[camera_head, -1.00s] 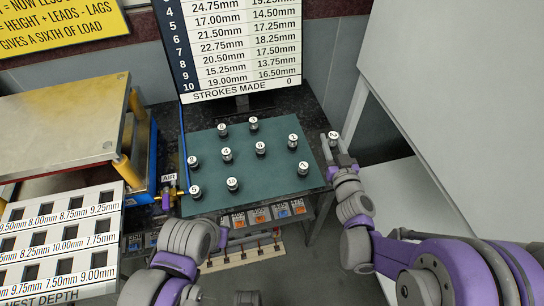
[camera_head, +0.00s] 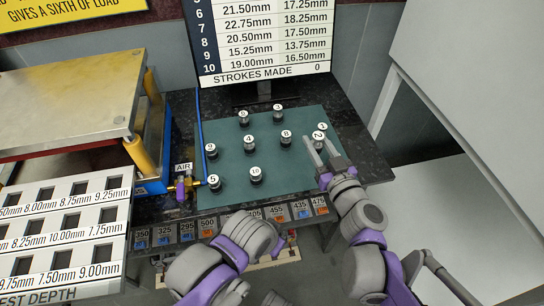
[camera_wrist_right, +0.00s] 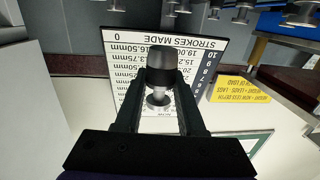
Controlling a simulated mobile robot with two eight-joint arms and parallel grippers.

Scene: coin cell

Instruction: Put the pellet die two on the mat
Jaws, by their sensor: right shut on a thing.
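Pellet die two (camera_head: 318,136), a small dark cylinder with a white top marked 2, is held between the fingers of my right gripper (camera_head: 322,150). In the head view it overlaps the right part of the green mat (camera_head: 284,184); its height above the mat cannot be told. In the right wrist view the die (camera_wrist_right: 160,62) fills the gap between the fingers of the right gripper (camera_wrist_right: 159,100). My left arm reaches in at the bottom, but its gripper does not show.
Die 1 (camera_head: 323,127) stands just behind die two. Die 8 (camera_head: 286,136) and die 10 (camera_head: 256,174) stand further left among several others. The right gripper may hide die 7. A blue-based press (camera_head: 148,185) stands left; a label row (camera_head: 208,223) lines the front.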

